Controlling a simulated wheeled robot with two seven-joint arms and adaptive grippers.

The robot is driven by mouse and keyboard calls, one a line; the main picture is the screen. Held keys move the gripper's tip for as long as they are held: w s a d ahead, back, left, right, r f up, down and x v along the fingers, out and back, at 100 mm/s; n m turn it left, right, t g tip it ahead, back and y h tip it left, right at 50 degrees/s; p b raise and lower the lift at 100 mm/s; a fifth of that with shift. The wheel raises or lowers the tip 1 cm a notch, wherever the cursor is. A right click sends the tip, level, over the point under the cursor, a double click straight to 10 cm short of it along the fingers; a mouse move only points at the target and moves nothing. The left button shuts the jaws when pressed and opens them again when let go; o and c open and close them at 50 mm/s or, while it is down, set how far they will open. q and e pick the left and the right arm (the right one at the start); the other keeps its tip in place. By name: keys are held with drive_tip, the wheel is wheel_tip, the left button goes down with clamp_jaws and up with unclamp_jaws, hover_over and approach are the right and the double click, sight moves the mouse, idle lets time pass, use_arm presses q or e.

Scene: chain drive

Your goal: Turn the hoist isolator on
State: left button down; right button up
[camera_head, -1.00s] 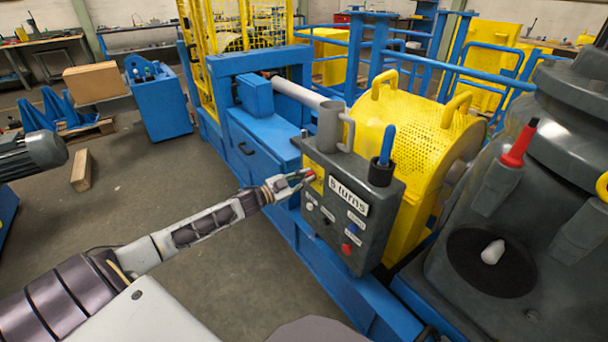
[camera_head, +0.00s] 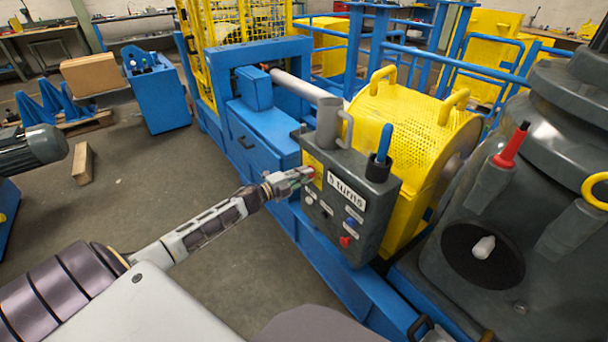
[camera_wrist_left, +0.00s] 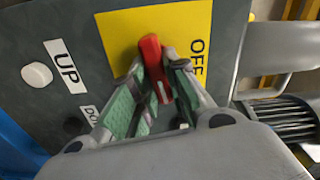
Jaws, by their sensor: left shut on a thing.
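The grey control box (camera_head: 375,212) stands on the blue frame, with a yellow plate at the upper left of its face. The isolator's red handle (camera_wrist_left: 151,58) sits on this yellow plate (camera_wrist_left: 120,35) in the left wrist view, near the word OFF. My left gripper (camera_head: 308,173) reaches the box from the left. In the left wrist view my left gripper (camera_wrist_left: 158,80) is shut on the red handle, with a green-padded finger on each side. The fingers hide part of the handle and plate. My right gripper is not in view.
The box also carries a "5 turns" label (camera_head: 346,192), a blue button (camera_head: 351,221), a red button (camera_head: 345,241) and a blue-handled lever (camera_head: 384,143). A white UP button (camera_wrist_left: 37,75) is near the gripper. A yellow perforated guard (camera_head: 420,120) stands behind.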

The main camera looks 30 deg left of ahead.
use_arm(q)
drive_tip(key=shift+f+m, duration=0.15)
drive_tip(key=shift+m, duration=0.95)
drive_tip(key=c, duration=1.4)
unclamp_jaws()
drive_tip(key=shift+s, duration=0.15)
drive_tip(key=shift+s, duration=0.1)
drive_tip(key=shift+v, duration=5.8)
